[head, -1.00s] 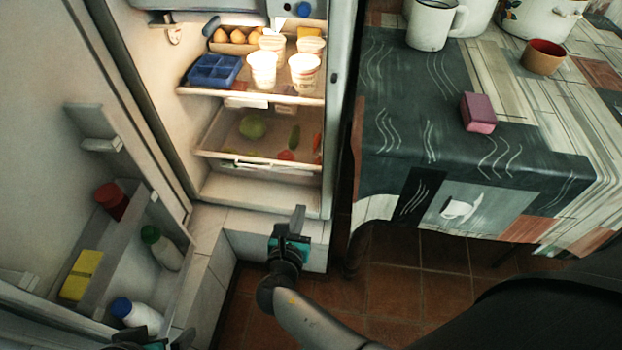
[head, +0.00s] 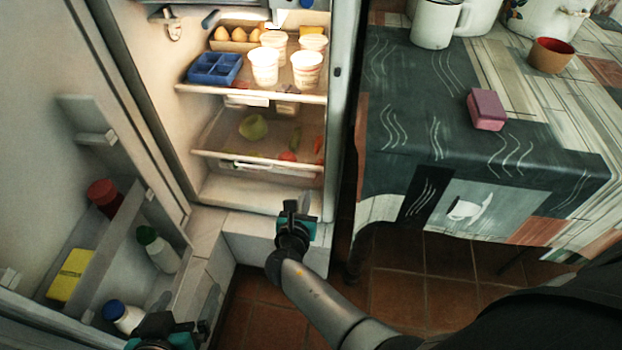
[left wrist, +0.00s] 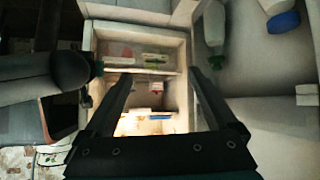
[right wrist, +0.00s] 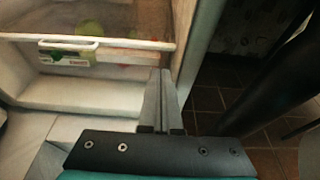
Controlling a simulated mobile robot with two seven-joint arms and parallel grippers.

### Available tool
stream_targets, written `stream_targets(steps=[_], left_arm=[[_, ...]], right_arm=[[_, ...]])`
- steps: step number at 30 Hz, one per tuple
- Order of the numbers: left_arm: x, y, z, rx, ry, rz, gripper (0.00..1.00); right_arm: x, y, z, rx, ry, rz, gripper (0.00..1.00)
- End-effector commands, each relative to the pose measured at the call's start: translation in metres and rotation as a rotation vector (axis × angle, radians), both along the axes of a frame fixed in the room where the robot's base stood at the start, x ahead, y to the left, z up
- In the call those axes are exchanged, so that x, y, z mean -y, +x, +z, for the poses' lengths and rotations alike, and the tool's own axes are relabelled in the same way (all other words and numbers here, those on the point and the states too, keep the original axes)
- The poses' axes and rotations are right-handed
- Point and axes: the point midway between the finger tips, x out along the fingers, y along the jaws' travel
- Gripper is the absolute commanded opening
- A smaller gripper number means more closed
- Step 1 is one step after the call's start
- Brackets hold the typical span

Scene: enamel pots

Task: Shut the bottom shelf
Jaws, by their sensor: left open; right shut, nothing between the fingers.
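The bottom shelf (head: 225,157) is a clear-fronted drawer low in the open fridge, with vegetables inside and a white handle on its front. How far out it stands is hard to tell. In the right wrist view its handle (right wrist: 68,47) is at upper left. My right gripper (head: 294,208) is shut and empty, in front of and below the drawer's right side. Its closed fingertips (right wrist: 160,78) point toward the fridge's right wall. My left gripper (head: 170,325) is low by the open door. Its fingers (left wrist: 160,78) are spread and empty, facing the fridge.
The open fridge door (head: 50,150) stands at left, with bottles and a yellow box in its rack. An upper shelf (head: 200,90) holds cups, eggs and a blue tray (head: 215,68). A table (head: 400,140) with pots and a pink block (head: 487,110) is at right.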

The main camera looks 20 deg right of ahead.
Motion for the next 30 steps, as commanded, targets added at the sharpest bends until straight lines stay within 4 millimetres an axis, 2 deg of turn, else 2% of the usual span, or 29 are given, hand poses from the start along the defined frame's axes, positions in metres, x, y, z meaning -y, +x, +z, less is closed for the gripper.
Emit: stream_targets(steps=[14,30], left_arm=[[0.028,0.007,0.007,0.229,-0.130,-0.020,0.91],[0.047,0.000,0.026,0.470,-0.282,-0.012,0.91]], right_arm=[[0.016,0.024,-0.010,0.001,0.000,-0.001,0.00],[0.036,0.053,-0.011,-0.001,-0.001,-0.001,0.00]])
